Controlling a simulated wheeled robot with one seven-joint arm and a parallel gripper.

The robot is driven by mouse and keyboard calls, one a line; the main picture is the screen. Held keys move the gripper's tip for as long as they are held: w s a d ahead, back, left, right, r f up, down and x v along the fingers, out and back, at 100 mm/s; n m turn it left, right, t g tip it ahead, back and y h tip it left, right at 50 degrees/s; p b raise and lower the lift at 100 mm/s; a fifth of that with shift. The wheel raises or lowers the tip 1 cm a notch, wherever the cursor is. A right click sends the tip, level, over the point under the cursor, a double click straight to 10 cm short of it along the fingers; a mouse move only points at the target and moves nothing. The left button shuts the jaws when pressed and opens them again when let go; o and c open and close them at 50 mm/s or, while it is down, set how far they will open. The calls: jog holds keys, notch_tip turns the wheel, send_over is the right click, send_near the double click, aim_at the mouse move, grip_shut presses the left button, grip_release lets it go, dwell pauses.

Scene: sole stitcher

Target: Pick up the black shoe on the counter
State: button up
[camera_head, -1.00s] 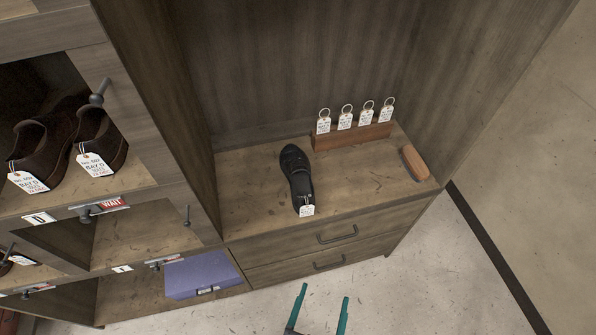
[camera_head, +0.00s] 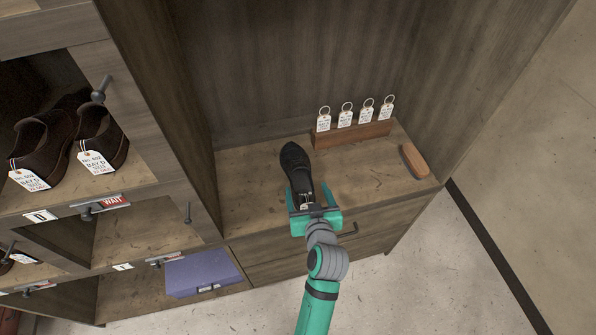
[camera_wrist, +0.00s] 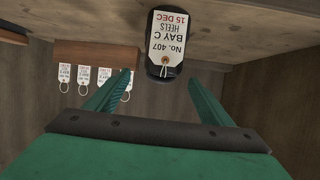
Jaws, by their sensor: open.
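The black shoe (camera_head: 296,165) lies on the wooden counter (camera_head: 247,190) with its toe toward the back wall. My gripper (camera_head: 307,190) is open at the shoe's heel end, with one finger on each side of the heel in the head view. In the wrist view the picture is upside down; the open fingers of my gripper (camera_wrist: 160,85) show, and the shoe's heel (camera_wrist: 164,70) is seen end on between and above them. A white tag (camera_wrist: 169,38) reading "No. 407 BAY C HEELS 15 DEC" hangs on it. I cannot tell whether the fingers touch the shoe.
A wooden block with several ringed tags (camera_head: 352,134) stands behind the shoe. A brown brush-like object (camera_head: 414,161) lies at the right. Left are shelves with brown shoes (camera_head: 100,140) and a purple box (camera_head: 202,273). Drawers are below the counter.

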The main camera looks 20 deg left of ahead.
aim_at(300, 170)
jog(key=shift+w+a+r, duration=0.25)
jog(key=shift+w+r, duration=0.05)
jog(key=shift+w, duration=0.05)
jog(key=shift+w+a, duration=0.1)
jog(key=shift+w, duration=0.15)
jog(key=x, duration=1)
jog(key=shift+a+f, duration=0.15)
jog(key=shift+a, duration=0.05)
jog(key=c, duration=1.4)
jog(key=shift+c, duration=0.4)
